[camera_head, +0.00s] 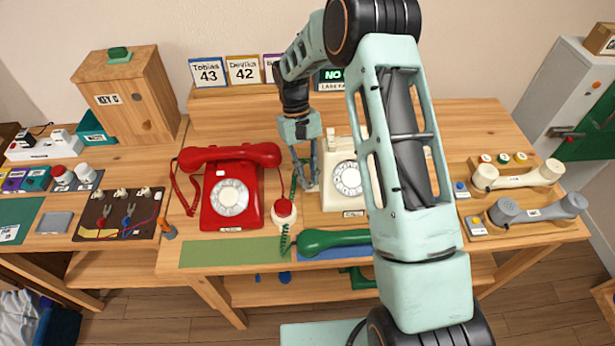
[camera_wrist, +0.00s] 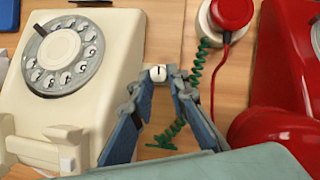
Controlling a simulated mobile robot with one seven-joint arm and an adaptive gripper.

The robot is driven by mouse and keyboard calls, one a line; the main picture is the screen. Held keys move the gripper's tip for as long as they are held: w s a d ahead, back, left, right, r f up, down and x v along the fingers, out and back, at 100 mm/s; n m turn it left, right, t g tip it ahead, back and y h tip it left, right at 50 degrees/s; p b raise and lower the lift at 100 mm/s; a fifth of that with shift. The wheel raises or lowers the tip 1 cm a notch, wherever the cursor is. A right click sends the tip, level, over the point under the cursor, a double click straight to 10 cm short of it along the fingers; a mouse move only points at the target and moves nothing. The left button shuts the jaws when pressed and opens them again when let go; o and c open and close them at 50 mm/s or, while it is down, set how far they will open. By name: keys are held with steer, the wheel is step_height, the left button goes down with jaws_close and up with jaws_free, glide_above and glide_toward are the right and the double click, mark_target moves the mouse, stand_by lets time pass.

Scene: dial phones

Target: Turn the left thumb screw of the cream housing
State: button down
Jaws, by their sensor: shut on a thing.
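The cream housing (camera_head: 342,186) is a dial phone body on the table, partly hidden behind my arm in the head view. It also shows at the left of the wrist view (camera_wrist: 103,82). Its left thumb screw (camera_wrist: 158,72) is a small white knob with a dark mark, at the housing's side in the wrist view. My gripper (camera_head: 312,184) is low at the housing's left side. In the wrist view its two blue-grey fingers (camera_wrist: 158,78) converge on the thumb screw from both sides and are shut on it. The screw is too small to make out in the head view.
A red dial phone (camera_head: 230,195) stands left of the housing. A red-topped round piece on a white base (camera_head: 283,212) and a green coiled cord lie between them. A green handset (camera_head: 333,241) lies in front. Cream (camera_head: 518,175) and grey (camera_head: 525,209) handsets lie at right.

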steer(key=shift+m, duration=0.3)
steer(key=c, duration=1.8)
jaws_free()
steer(key=shift+c, duration=0.2)
steer(key=d+v, duration=0.1)
steer(key=v, duration=0.7)
steer(key=shift+a, duration=0.45)
